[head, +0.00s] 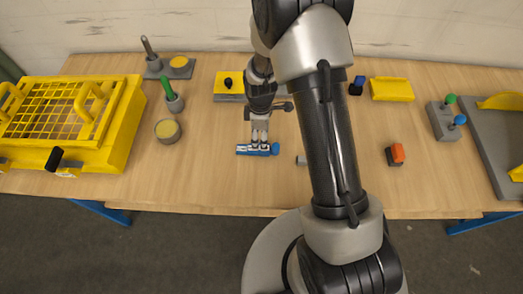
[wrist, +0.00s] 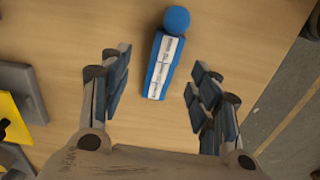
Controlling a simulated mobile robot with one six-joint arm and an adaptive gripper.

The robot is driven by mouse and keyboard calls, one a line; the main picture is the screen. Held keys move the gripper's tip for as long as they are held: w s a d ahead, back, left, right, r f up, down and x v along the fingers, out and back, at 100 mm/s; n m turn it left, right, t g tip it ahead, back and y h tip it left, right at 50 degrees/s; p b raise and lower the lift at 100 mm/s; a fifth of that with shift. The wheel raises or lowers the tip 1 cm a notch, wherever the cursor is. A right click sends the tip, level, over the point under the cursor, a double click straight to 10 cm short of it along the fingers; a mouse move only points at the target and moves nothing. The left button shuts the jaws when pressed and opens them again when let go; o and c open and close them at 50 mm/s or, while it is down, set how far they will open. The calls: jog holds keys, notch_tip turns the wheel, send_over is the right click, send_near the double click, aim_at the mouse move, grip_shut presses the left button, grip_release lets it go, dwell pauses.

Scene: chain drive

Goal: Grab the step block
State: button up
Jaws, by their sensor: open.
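My gripper (wrist: 160,90) is open, with a finger on either side of the block and a gap at each side. In the head view, my gripper (head: 259,143) points down at the blue block (head: 244,149) near the table's front edge, and the fingers hide part of it.
A yellow basket (head: 120,130) stands at the left. A green-handled piece (head: 173,97) and a round tin (head: 167,130) stand left of my gripper. A small grey piece (head: 301,160) lies close to the right. An orange-topped block (head: 397,153) is beyond my arm.

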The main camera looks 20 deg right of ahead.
aim_at(241, 149)
jog(key=shift+s+f+b, duration=0.2)
jog(key=shift+f+b, duration=0.3)
jog(key=shift+f, duration=1.1)
jog(key=shift+s+f+b, duration=0.15)
jog(key=shift+f+b, duration=0.35)
jog(key=shift+f, duration=1.05)
jog(key=shift+r, duration=0.1)
grip_shut()
